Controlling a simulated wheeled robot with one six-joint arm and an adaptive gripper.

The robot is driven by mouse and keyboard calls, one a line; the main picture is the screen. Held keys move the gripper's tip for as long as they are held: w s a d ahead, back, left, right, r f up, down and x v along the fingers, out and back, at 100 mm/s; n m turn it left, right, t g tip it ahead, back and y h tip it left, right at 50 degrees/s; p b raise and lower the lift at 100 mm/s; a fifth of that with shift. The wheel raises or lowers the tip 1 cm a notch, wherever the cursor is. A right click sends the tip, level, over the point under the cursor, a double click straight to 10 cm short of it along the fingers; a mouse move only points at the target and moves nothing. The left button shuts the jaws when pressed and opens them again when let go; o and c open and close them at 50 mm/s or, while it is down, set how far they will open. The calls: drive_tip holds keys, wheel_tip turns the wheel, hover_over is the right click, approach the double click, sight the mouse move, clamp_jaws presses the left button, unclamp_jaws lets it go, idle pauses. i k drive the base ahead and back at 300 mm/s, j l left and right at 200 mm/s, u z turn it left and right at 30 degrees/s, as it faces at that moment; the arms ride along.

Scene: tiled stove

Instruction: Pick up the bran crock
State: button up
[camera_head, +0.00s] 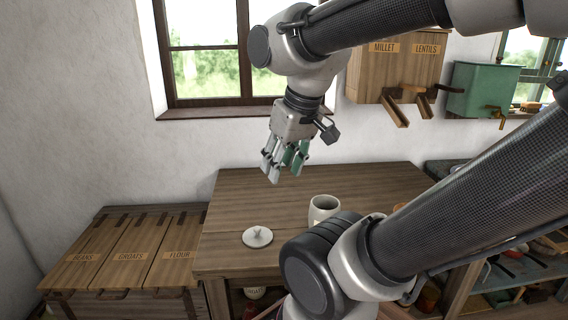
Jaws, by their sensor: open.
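A pale open-topped crock (322,206) stands upright on the wooden table, partly hidden behind my arm's joint. Whether its label says bran cannot be read here. A round pale lid (257,237) with a knob lies flat on the table to its left. Another pale crock (254,293) with a partly hidden label shows below the tabletop; its word cannot be made out for sure. My gripper (284,172) points downward above the back of the table, up and left of the open crock. It is open, empty and apart from everything.
The wooden table (245,190) is clear at its back left. A low chest (125,245) labelled beans, groats and flour stands left. A millet and lentils dispenser (395,70) and a green tank (482,88) hang on the wall. Shelves with tools (520,275) are at right.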

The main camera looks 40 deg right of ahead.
sight(322, 207)
drive_tip(key=z, duration=1.15)
